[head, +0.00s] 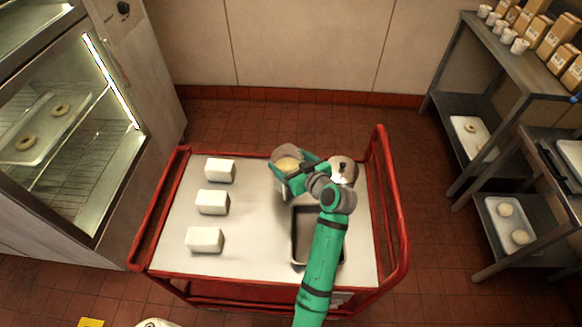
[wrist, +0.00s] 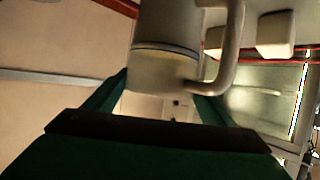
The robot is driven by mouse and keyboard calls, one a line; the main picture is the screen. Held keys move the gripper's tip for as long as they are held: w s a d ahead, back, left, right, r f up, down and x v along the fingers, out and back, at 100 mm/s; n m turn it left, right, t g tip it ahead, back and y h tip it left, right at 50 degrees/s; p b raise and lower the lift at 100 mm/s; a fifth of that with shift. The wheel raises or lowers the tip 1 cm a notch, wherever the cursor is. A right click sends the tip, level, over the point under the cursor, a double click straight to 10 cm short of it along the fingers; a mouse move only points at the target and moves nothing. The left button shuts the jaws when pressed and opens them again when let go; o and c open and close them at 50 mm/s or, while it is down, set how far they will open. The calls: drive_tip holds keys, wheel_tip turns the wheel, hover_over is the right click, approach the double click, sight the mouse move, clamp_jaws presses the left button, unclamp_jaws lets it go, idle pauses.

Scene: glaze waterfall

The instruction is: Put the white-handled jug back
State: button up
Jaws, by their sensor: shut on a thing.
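A metal jug (head: 288,152) with pale yellowish contents is at the far middle of the red-framed cart (head: 250,250). My gripper (head: 293,172) is shut on it, with the green fingers on either side of its body. In the wrist view the jug (wrist: 165,45) fills the space between and beyond the fingers of my gripper (wrist: 163,95). Its pale handle (wrist: 235,50) curves out on the right, free of the fingers. Whether the jug's base touches the cart top is hidden.
Several white blocks (head: 212,202) stand on the cart's left. A dark rectangular pan (head: 302,222) lies partly under my arm. A rounded metal item (head: 344,167) stands just right of my gripper. A red rail (head: 397,215) bounds the right. A glass cabinet and shelves flank the cart.

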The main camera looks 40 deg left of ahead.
sight(283, 162)
drive_tip(key=shift+w+a+f, duration=0.2)
drive_tip(key=shift+a+f, duration=0.2)
drive_tip(key=shift+w+a+f, duration=0.15)
drive_tip(key=shift+w+f, duration=0.1)
drive_tip(key=shift+f, duration=0.15)
wheel_tip(283, 162, down, 3)
drive_tip(key=shift+r, duration=0.1)
drive_tip(key=shift+w, duration=0.1)
drive_tip(key=o, duration=2.1)
drive_tip(key=shift+f, duration=0.25)
drive_tip(key=shift+d, duration=0.2)
